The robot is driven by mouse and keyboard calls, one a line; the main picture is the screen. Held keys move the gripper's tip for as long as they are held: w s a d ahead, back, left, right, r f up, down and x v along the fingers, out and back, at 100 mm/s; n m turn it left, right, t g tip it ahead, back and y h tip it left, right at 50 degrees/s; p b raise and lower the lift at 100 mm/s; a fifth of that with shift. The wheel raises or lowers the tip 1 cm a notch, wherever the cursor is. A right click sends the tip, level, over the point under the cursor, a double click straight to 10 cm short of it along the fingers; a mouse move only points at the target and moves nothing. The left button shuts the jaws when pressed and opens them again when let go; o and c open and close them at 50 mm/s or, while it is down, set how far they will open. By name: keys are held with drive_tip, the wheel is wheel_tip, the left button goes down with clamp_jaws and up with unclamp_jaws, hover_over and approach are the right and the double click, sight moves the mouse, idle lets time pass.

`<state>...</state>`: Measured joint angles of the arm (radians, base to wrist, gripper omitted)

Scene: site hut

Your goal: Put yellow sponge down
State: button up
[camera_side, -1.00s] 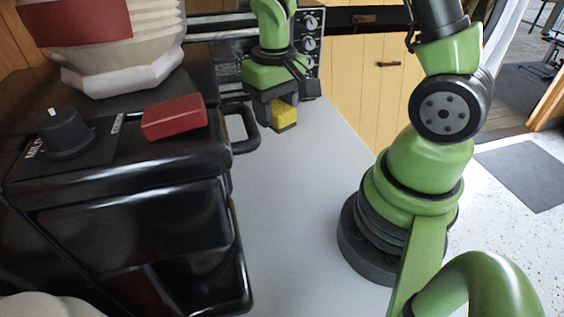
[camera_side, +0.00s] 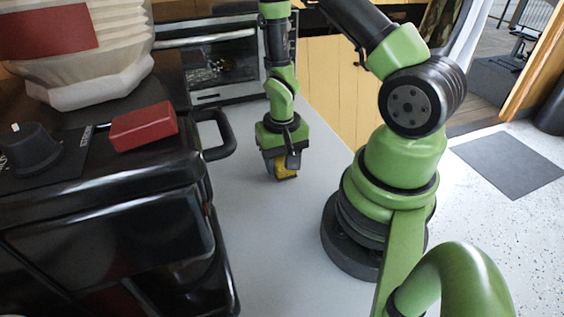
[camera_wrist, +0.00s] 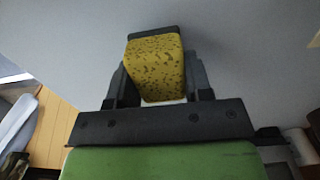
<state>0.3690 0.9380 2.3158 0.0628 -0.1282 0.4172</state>
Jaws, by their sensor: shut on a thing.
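The yellow sponge (camera_side: 286,171) is between the fingers of my gripper (camera_side: 281,168), which is shut on it. In the side view the gripper points down over the grey worktop (camera_side: 262,225), and the sponge's lower end is close to the surface. I cannot tell whether it touches. In the wrist view the sponge (camera_wrist: 156,66) shows dark pores and a dark far end, with a gripper finger on each side of it. The fingers partly hide the sponge in the side view.
A black appliance (camera_side: 110,215) with a handle stands to the left, a red block (camera_side: 144,126) on top of it. A toaster oven (camera_side: 208,62) stands behind. The worktop in front of the gripper is clear; my arm's base is to the right.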

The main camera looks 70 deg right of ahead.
drive_tip(key=shift+f, duration=0.45)
drive_tip(key=o, duration=1)
drive_tip(key=shift+f, duration=0.1)
wheel_tip(320, 180, up, 12)
wheel_tip(320, 180, up, 12)
drive_tip(key=n+t, duration=0.2)
drive_tip(key=t, duration=0.2)
hover_over(281, 157)
drive_tip(key=a, duration=0.6)
drive_tip(key=s+a+r+n+t, duration=0.1)
drive_tip(key=s+r, duration=0.1)
drive_tip(key=s+a+r+n+t+y, duration=0.1)
drive_tip(key=s+a+r, duration=0.1)
drive_tip(key=s+a+r+n+t+y, duration=0.1)
drive_tip(key=s+a+r, duration=0.1)
drive_tip(key=r, duration=0.1)
drive_tip(key=shift+s, duration=0.35)
